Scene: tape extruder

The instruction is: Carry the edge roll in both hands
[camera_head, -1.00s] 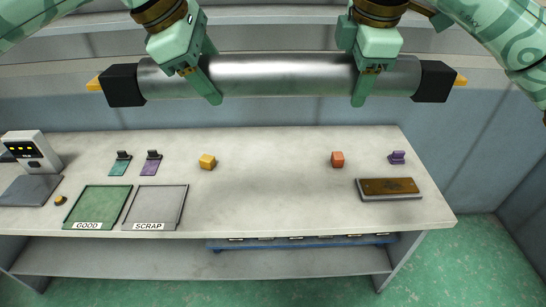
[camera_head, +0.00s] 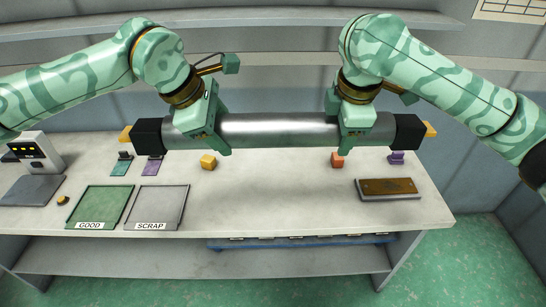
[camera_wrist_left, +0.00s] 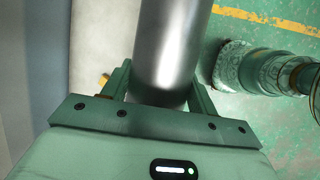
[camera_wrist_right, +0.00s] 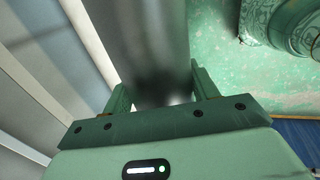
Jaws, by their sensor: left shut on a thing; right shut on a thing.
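The edge roll (camera_head: 280,130) is a long shiny metal cylinder with black end blocks and yellow-orange tips. It hangs roughly level in the air, in front of the table's back part in the head view. My left gripper (camera_head: 215,143) is shut on the roll near its left end. My right gripper (camera_head: 353,143) is shut on it near its right end. The roll also shows between the fingers in the left wrist view (camera_wrist_left: 168,50) and in the right wrist view (camera_wrist_right: 150,45).
A grey device (camera_head: 38,150) stands at left. The table's middle is bare.

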